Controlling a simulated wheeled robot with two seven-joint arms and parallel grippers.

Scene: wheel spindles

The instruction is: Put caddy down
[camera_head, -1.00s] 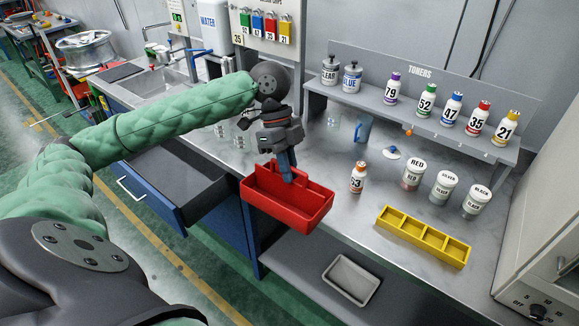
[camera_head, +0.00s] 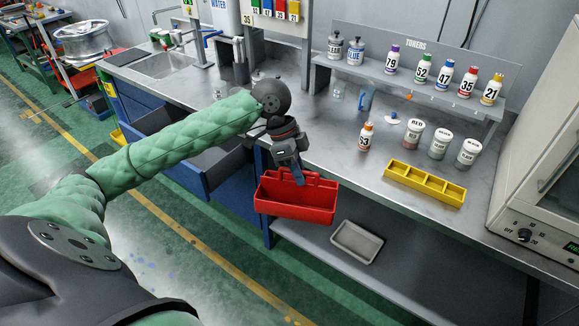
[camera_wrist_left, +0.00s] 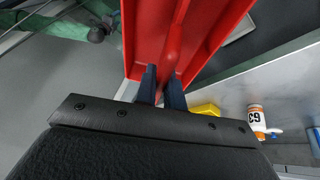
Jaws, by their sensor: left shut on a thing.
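The red caddy (camera_head: 296,205) hangs from my left gripper (camera_head: 298,180) in the head view, in front of the workbench's front edge and below the level of its top. The gripper is shut on the caddy's middle handle. In the left wrist view the gripper's two dark fingers (camera_wrist_left: 160,88) reach down onto the red caddy (camera_wrist_left: 190,40), which fills the upper middle. The inside of the caddy that I can see looks empty. My right gripper is not in view.
The steel bench top (camera_head: 340,160) holds a yellow divided tray (camera_head: 425,183), an orange-capped bottle 63 (camera_head: 366,137) and several paint jars. An open drawer (camera_head: 212,170) juts out left of the caddy. A grey tray (camera_head: 356,242) sits on the lower shelf. Toner bottles stand on a raised rack (camera_head: 400,75).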

